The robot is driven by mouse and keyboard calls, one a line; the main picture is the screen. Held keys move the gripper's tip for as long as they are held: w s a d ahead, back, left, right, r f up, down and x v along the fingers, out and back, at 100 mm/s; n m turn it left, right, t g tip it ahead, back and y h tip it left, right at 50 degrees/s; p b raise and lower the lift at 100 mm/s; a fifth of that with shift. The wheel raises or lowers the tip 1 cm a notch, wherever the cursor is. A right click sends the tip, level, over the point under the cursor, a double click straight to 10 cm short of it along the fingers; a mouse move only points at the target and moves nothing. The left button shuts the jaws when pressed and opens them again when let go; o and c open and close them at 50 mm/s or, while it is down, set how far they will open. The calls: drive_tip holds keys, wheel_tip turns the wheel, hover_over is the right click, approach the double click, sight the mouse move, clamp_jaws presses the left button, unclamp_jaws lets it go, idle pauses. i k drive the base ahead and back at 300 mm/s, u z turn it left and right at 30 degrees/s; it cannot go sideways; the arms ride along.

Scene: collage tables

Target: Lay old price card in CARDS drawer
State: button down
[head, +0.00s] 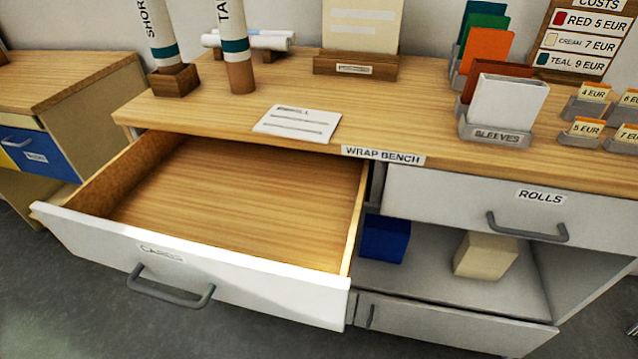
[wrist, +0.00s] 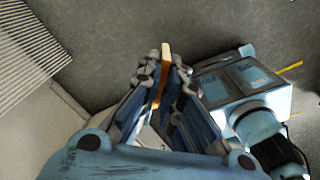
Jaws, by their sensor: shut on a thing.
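The CARDS drawer (head: 200,264) is pulled open at the left of the bench in the head view, and its wooden floor is bare. In the wrist view my gripper (wrist: 164,68) is shut on a thin card (wrist: 166,50). The card shows nearly edge-on, cream with an orange strip, standing up between the fingers. Its print cannot be read, so I cannot tell what price it bears. My gripper is not in the head view. The drawer cannot be made out in the wrist view, which shows grey floor beyond the fingers.
The wrap bench top (head: 220,112) holds a flat white printed sheet (head: 298,123), upright rolls (head: 235,50), a SLEEVES holder (head: 500,133) and small price cards in grey stands (head: 583,131). A price board (head: 585,38) stands behind. The ROLLS drawer (head: 450,199) is shut.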

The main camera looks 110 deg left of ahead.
sight(259, 201)
drive_tip(key=i, duration=1.05)
drive_tip(key=u, duration=4.4)
drive_tip(key=i, duration=0.95)
drive_tip(key=u, duration=0.1)
